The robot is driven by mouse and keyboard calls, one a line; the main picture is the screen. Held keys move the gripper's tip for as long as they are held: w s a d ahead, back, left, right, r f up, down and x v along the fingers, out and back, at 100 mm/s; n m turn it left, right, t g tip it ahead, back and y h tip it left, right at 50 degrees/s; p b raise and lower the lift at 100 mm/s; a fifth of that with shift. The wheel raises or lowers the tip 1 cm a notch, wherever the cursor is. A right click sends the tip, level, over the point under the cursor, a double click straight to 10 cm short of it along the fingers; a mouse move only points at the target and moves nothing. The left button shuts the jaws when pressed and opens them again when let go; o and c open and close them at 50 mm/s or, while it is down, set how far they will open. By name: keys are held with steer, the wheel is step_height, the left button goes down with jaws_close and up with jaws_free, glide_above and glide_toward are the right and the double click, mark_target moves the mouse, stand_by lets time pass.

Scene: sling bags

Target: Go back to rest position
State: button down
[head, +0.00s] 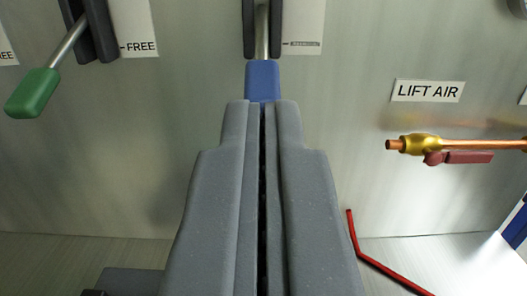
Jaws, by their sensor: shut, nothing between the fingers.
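My gripper (262,106) fills the lower middle of the head view. Its two grey fingers are pressed together with only a thin dark seam between them, and nothing is held. A lever with a blue handle (262,80) hangs down from a dark bracket on the metal panel, just beyond the fingertips. The fingertips overlap the lower end of the blue handle in the picture; I cannot tell whether they touch it.
A green-handled lever (33,93) sticks out at the upper left beside a FREE label (139,47). At right, a copper pipe with a brass valve (421,144) sits under a LIFT AIR label (427,91). A bent red rod (353,236) is at the lower right.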

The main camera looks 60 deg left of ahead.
stand_by(0.3)
steer(key=s+d+r+m+t+h+p, duration=0.3)
steer(key=s+d+r+m+h+p, duration=0.15)
steer(key=s+r, duration=0.4)
steer(key=s+d+r+m+t+h+p, duration=0.1)
steer(key=s+d+m+h+p, duration=0.2)
steer(key=d+m+h, duration=0.3)
steer(key=shift+s+d+r+m+t+h, duration=0.3)
steer(key=shift+d+h, duration=0.65)
steer(key=shift+h, duration=1.8)
steer(key=shift+w+d, duration=0.1)
